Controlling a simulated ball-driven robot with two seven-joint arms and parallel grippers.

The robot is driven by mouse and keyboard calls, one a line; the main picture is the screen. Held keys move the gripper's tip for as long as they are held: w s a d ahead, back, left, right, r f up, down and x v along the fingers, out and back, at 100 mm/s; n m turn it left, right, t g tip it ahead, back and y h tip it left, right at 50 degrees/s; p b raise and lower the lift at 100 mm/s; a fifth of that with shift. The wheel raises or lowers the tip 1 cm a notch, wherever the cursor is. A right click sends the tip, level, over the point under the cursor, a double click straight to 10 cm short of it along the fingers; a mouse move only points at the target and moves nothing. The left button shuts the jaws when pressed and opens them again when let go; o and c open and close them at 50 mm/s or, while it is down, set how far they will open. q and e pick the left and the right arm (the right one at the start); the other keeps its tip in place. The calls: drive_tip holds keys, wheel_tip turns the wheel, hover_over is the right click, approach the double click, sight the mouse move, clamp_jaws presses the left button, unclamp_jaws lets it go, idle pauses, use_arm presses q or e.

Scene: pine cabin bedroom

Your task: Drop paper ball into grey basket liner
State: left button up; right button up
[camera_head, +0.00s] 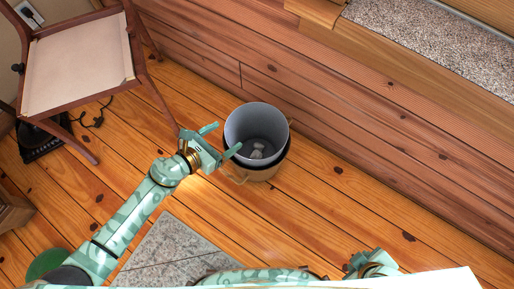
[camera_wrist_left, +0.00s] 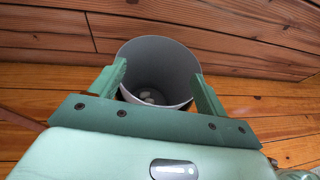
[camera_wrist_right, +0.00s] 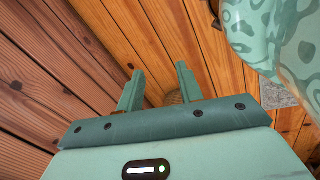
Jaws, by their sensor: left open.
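The grey basket liner (camera_head: 240,118) sits in a tan basket (camera_head: 262,173) with a dark rim, on the floor by the wooden wall. A small pale crumpled lump, apparently the paper ball (camera_head: 257,153), lies at the bottom inside the liner. In the left wrist view the liner (camera_wrist_left: 165,58) opens between and beyond my fingers, with the pale ball (camera_wrist_left: 150,97) low inside. My left gripper (camera_head: 221,140) is open and empty at the liner's left side. My right gripper (camera_wrist_right: 158,83) is open, with only floor showing between its fingers.
A wooden chair (camera_head: 80,62) with a pale seat stands at upper left, with a dark cord (camera_head: 92,120) near it. A grey mat (camera_head: 170,250) lies at lower left. The plank floor right of the basket is clear.

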use_arm(q)
drive_tip(key=p+v, duration=0.1)
drive_tip(key=v, duration=0.4)
drive_tip(key=shift+s+a, duration=0.15)
use_arm(e)
drive_tip(key=shift+s+d+f+g+h, duration=0.15)
drive_tip(key=shift+s+d+g+h, duration=0.35)
drive_tip(key=shift+s+d, duration=0.5)
